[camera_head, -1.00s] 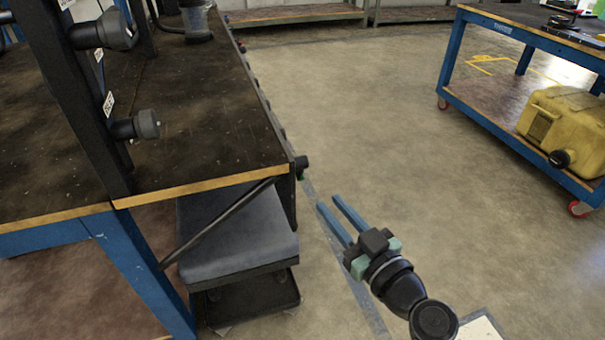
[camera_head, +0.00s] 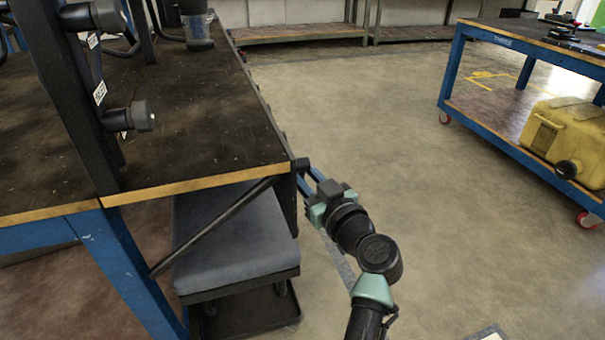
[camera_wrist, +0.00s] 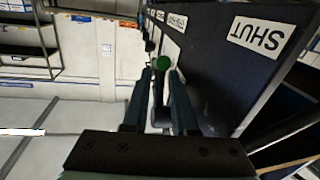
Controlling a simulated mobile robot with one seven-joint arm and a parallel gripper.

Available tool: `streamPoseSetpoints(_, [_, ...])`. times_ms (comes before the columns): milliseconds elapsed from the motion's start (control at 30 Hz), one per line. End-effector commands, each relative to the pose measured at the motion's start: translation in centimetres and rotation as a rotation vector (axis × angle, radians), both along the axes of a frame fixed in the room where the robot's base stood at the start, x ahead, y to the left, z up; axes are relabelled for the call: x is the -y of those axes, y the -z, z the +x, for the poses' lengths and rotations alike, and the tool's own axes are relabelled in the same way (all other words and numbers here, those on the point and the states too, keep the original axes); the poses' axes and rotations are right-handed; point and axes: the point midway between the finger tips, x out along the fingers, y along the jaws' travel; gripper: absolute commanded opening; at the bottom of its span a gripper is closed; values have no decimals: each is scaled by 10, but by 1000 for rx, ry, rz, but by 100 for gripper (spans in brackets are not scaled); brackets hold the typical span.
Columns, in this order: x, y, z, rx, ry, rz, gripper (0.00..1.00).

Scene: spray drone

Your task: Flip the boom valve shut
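My gripper (camera_head: 312,178) is at the front right corner of the dark workbench, its blue fingers reaching toward a small black fitting (camera_head: 302,163) on that corner. In the wrist view my gripper (camera_wrist: 160,76) is open, with its two fingers apart. A round green knob (camera_wrist: 163,62) shows between the fingertips, with a dark stem-like part below it; I cannot tell whether the fingers touch it. A white label reading SHUT (camera_wrist: 262,36) is on the dark panel to the right. The valve's body is mostly hidden in the head view.
The workbench (camera_head: 205,140) fills the left, with a black post carrying dark knobs (camera_head: 138,117). A grey padded stool (camera_head: 235,250) stands under its corner. A blue cart (camera_head: 520,155) with a yellow jerrycan (camera_head: 570,140) is at the right. The floor between is clear.

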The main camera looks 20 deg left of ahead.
Motion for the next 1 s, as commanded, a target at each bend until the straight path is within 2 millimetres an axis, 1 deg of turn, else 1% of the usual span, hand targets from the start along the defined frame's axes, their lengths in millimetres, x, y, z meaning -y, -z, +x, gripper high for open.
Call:
streamPoseSetpoints(67, [0, 0, 0, 0, 0, 0, 24])
streamPoseSetpoints(100, [0, 0, 0, 0, 0, 0, 17])
streamPoseSetpoints(200, [0, 0, 0, 0, 0, 0, 0])
streamPoseSetpoints(567, [1, -2, -1, -8, -1, -6, 0])
streamPoseSetpoints(733, [2, -6, -2, -67, -1, -46, 0])
streamPoseSetpoints(1000, [5, -5, -7, -198, -1, -132, 0])
